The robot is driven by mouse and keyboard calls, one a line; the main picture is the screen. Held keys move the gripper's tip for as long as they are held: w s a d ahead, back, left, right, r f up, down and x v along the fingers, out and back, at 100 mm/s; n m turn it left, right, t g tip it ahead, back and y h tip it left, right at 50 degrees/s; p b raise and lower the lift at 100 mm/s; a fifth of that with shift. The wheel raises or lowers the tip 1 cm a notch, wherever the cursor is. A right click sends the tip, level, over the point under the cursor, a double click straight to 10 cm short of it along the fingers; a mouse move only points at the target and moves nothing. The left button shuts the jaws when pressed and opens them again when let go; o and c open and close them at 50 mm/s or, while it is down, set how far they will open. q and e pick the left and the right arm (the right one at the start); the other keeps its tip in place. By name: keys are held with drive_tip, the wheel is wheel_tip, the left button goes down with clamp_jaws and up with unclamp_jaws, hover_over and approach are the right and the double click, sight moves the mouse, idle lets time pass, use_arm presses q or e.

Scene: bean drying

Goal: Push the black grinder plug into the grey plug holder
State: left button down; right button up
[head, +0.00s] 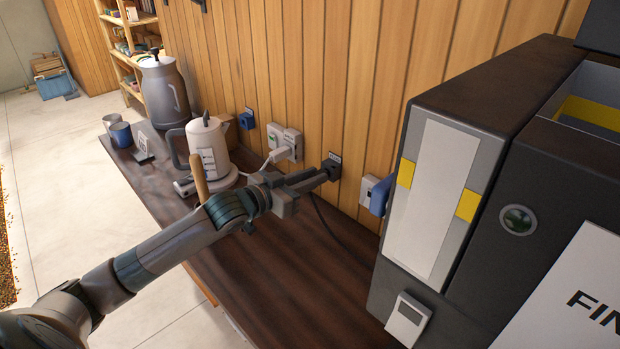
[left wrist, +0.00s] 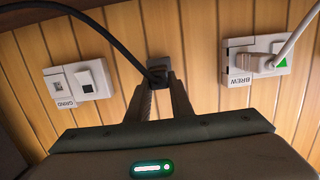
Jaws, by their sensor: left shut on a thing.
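My left gripper (head: 325,174) reaches across the counter to the wooden wall and is shut on the black grinder plug (left wrist: 157,76). In the left wrist view its fingertips (left wrist: 159,86) close on the plug from both sides, and the black cord leaves it toward the upper left. The dark grey plug holder (head: 334,165) is on the wall right at the fingertips, under a small label. Fingers and plug cover much of it, so I cannot tell how deep the plug sits. My right gripper is not in view.
The GRIND outlet (left wrist: 77,82) and the BREW outlet (left wrist: 253,58), with a white plug in it, flank the holder. A white kettle (head: 208,146) and a large grey pot (head: 164,90) stand left. A big dark machine (head: 478,130) blocks the right. The front counter is clear.

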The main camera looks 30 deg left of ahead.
use_arm(q)
drive_tip(key=shift+w+d, duration=0.15)
drive_tip(key=shift+w, duration=0.3)
idle(0.3)
drive_tip(key=c, duration=1.5)
unclamp_jaws()
drive_tip(key=shift+s, duration=0.1)
drive_tip(key=p+v, duration=0.2)
drive_tip(key=v, duration=0.5)
